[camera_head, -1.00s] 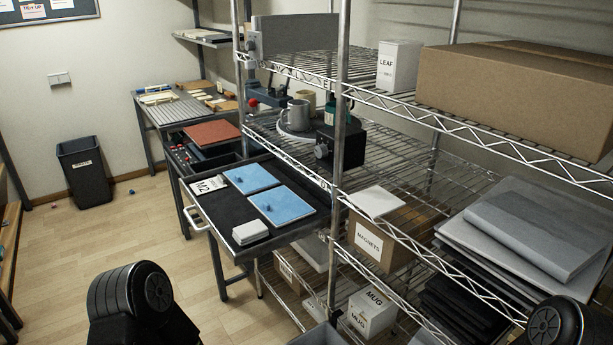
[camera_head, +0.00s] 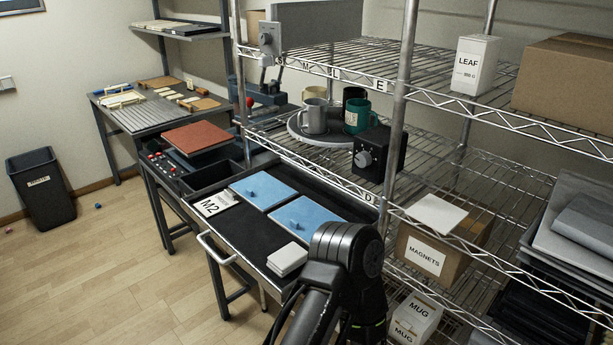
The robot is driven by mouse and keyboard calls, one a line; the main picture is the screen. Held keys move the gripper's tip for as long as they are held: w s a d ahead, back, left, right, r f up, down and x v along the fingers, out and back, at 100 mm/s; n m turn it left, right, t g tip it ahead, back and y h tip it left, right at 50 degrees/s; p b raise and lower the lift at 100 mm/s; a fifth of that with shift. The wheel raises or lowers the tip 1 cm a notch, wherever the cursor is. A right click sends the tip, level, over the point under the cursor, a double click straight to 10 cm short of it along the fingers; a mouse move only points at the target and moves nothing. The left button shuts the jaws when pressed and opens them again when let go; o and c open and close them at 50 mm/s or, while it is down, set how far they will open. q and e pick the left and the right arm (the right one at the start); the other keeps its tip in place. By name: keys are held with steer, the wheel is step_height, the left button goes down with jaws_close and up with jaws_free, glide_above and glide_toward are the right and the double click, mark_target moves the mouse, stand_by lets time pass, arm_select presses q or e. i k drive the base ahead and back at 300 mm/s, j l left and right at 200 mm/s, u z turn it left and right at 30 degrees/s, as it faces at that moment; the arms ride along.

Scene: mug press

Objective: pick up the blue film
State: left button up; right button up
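Two blue film sheets lie flat on the dark-topped cart. The farther blue film (camera_head: 251,192) and the nearer blue film (camera_head: 294,218) each carry a small blue knob. A black arm link of mine stands at the lower middle and hides the cart's near right corner, close to the nearer film's right edge. Neither of my grippers shows, so I cannot see whether anything is held.
The cart (camera_head: 232,240) also holds an M2 card (camera_head: 211,204) and a stack of white pads (camera_head: 287,259). The wire shelf's post (camera_head: 397,120) rises right of the cart. Mugs (camera_head: 313,117) stand on a round tray beside a black box (camera_head: 378,153).

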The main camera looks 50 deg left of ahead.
mark_target(262, 189)
steer(key=k+j+z, duration=0.1)
steer(key=j, duration=0.4)
steer(key=k+j, duration=0.15)
steer(key=j, duration=0.3)
steer(key=k+j+z, duration=0.15)
steer(key=j, duration=0.35)
steer(key=k+j, duration=0.15)
steer(key=j, duration=0.3)
steer(key=k+j+z, duration=0.15)
steer(key=j, duration=0.3)
steer(key=k+j+z, duration=0.1)
steer(key=j, duration=0.35)
steer(key=k+j, duration=0.3)
steer(key=k+j+z, duration=0.15)
steer(key=j, duration=0.4)
steer(key=k, duration=0.05)
